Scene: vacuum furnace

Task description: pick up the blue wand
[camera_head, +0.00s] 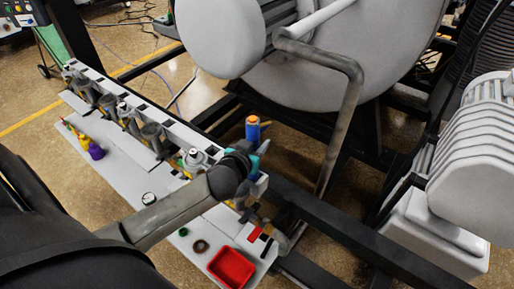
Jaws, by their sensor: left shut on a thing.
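The blue wand (253,133) shows as a short blue cylinder with an orange top, standing roughly upright just beyond my left gripper. My left gripper (253,155) is at the far right end of the long white bench and is shut on the wand. My left arm comes in from the lower left and its dark wrist hides the lower part of the wand and most of the fingers. My right gripper is out of view.
The white bench (125,178) holds a row of grey fittings (152,136), a purple bottle (96,152) and a red tray (231,268). The furnace's large grey body (330,60), a bent pipe (343,125) and a black frame rail (350,235) stand close beyond.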

